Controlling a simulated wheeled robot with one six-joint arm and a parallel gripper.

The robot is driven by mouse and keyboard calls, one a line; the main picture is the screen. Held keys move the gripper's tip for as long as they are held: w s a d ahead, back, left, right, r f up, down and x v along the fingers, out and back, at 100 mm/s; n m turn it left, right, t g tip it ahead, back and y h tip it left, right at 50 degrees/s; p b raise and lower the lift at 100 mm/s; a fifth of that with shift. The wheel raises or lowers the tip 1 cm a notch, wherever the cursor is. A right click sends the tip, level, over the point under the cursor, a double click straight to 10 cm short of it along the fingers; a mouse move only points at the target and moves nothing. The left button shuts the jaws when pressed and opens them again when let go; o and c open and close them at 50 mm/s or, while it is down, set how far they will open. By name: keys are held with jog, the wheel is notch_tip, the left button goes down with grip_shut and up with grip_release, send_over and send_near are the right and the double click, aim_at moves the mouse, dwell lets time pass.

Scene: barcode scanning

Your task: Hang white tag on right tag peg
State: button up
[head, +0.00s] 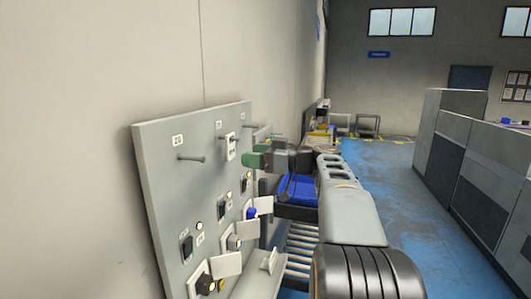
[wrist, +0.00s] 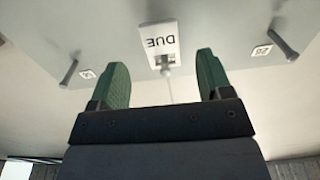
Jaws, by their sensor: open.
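The white tag (head: 230,147), marked "DUE", hangs on the middle peg of the grey panel. In the wrist view the tag (wrist: 158,38) appears upside down, between and beyond my fingertips. A bare peg (wrist: 68,72) shows at its left there, and another bare peg (wrist: 284,43) at its right. In the head view a bare peg (head: 191,158) is left of the tag. My gripper (head: 252,158) has green fingers and is to the right of the tag in the head view. In the wrist view my gripper (wrist: 162,65) is open and empty, its fingers apart.
The grey panel (head: 160,190) stands against the wall, with switches, knobs and white plates low on it. A blue bin (head: 297,188) and a roller conveyor (head: 300,240) lie beyond its right side. Open blue floor (head: 400,180) is farther right.

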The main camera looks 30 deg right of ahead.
aim_at(232, 151)
jog(key=x, duration=0.4)
jog(key=shift+w+a+f, duration=0.15)
jog(key=shift+w+f, duration=0.05)
jog(key=shift+f, duration=0.05)
jog(key=shift+b+x, duration=0.3)
jog(key=shift+x, duration=0.7)
jog(key=shift+r, duration=0.2)
jog(key=shift+b, duration=0.6)
jog(key=c, duration=0.9)
jog(key=shift+c, duration=0.2)
jog(key=shift+r+b, duration=0.2)
jog(key=shift+b, duration=0.6)
jog(key=shift+b+v, duration=0.65)
jog(key=shift+v, duration=0.35)
